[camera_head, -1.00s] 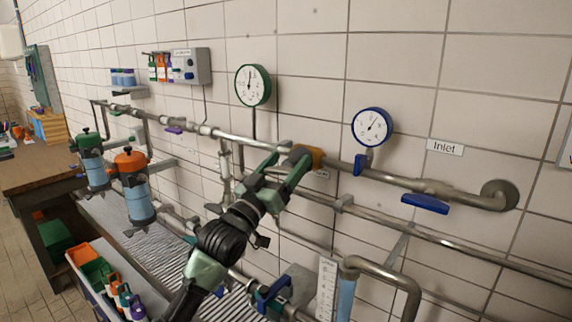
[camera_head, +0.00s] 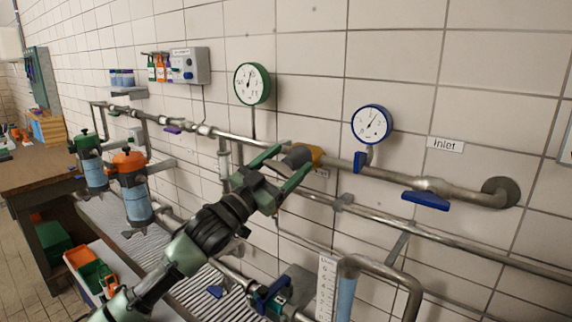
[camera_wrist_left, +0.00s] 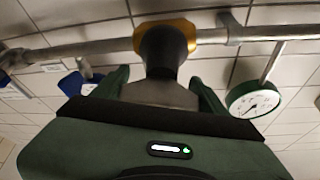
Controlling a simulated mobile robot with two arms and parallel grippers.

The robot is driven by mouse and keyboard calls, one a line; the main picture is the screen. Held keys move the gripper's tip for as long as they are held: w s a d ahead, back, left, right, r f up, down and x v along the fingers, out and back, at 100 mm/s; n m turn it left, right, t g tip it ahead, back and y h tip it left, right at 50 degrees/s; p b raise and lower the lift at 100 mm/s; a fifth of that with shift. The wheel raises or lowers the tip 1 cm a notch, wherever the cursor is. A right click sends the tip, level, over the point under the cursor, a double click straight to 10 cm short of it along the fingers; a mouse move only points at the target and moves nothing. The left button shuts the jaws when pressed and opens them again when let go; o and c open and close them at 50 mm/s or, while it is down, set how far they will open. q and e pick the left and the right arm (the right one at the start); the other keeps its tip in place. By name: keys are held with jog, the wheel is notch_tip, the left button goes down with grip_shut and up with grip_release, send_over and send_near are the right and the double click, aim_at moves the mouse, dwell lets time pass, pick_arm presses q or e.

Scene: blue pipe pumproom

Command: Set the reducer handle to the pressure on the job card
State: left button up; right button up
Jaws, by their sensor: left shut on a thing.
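The reducer has a yellow-brass body (camera_head: 316,154) on the upper pipe and a dark round handle (camera_head: 298,157) facing me. My left gripper (camera_head: 291,164) is shut on this handle, one green finger above it and one below. In the left wrist view the dark handle (camera_wrist_left: 164,52) sits between the two green fingers (camera_wrist_left: 160,88), below the yellow body (camera_wrist_left: 165,30). A green-rimmed gauge (camera_head: 252,84) hangs left of the reducer, a blue-rimmed gauge (camera_head: 371,124) to its right. Their scales are too small to read. No job card is readable. My right gripper is out of view.
Blue valve levers (camera_head: 426,201) and (camera_head: 360,162) stick out from the pipe on the right, near the Inlet label (camera_head: 445,145). A lower pipe (camera_head: 440,233) runs below. Filter housings (camera_head: 133,185) and a workbench (camera_head: 35,170) stand at left.

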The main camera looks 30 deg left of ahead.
aim_at(278, 172)
pick_arm(q)
jog(key=shift+m+h, duration=0.6)
jog(key=shift+m, duration=0.6)
jog(key=o, duration=1.4)
jog(key=shift+s+f, duration=0.1)
jog(key=shift+s+f, duration=0.2)
jog(key=b+v, duration=0.3)
jog(key=v, duration=0.2)
jog(key=shift+s+a, duration=0.15)
jog(key=shift+s, duration=0.2)
jog(key=shift+s+a+f+b, duration=0.15)
jog(key=shift+s+b, duration=0.25)
jog(key=shift+s, duration=0.25)
